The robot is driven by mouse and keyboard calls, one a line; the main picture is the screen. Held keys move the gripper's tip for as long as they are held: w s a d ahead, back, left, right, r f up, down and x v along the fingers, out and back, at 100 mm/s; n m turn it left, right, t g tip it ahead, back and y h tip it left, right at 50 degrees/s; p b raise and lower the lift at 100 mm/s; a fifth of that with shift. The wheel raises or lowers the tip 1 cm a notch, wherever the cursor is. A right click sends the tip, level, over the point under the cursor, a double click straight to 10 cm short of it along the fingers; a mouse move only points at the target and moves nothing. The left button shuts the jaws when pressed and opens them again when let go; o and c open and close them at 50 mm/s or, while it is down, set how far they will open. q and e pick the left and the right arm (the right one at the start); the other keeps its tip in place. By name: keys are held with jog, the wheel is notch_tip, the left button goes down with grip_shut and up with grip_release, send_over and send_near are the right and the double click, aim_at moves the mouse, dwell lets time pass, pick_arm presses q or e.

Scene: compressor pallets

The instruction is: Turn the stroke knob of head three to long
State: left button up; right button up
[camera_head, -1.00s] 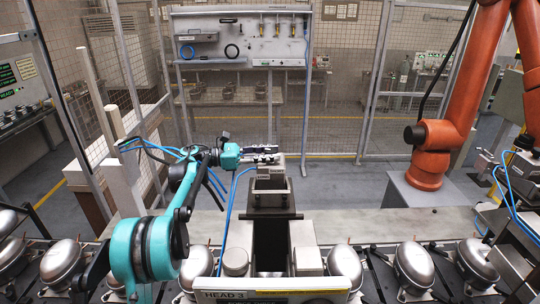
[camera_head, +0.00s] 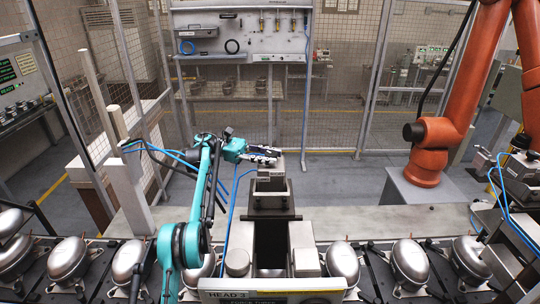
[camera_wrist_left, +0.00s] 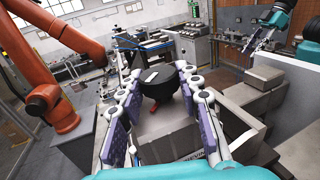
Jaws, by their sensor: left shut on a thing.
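Head three, with its "HEAD 3" label (camera_head: 226,294), stands at the front centre of the head view. My left gripper (camera_head: 265,154) reaches over the grey block (camera_head: 271,182) at its far end. In the left wrist view, the black round knob (camera_wrist_left: 160,80) with a white mark sits between the padded fingers of my left gripper (camera_wrist_left: 160,102), which is shut on it. A red piece (camera_wrist_left: 125,101) shows below the knob. The fingers hide the knob in the head view. My right gripper (camera_wrist_left: 262,38) is small at the upper right of the wrist view; its opening is unclear.
Several silver compressors (camera_head: 410,264) stand on pallets along the line, left and right of head three. An orange robot arm (camera_head: 440,134) stands at the right. A mesh fence (camera_head: 340,100) and a tool board (camera_head: 242,45) are behind. Blue hoses (camera_head: 232,200) run beside the block.

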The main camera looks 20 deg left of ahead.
dwell(0.3)
pick_arm(q)
jog(key=o, duration=1.2)
jog(key=shift+d, duration=0.1)
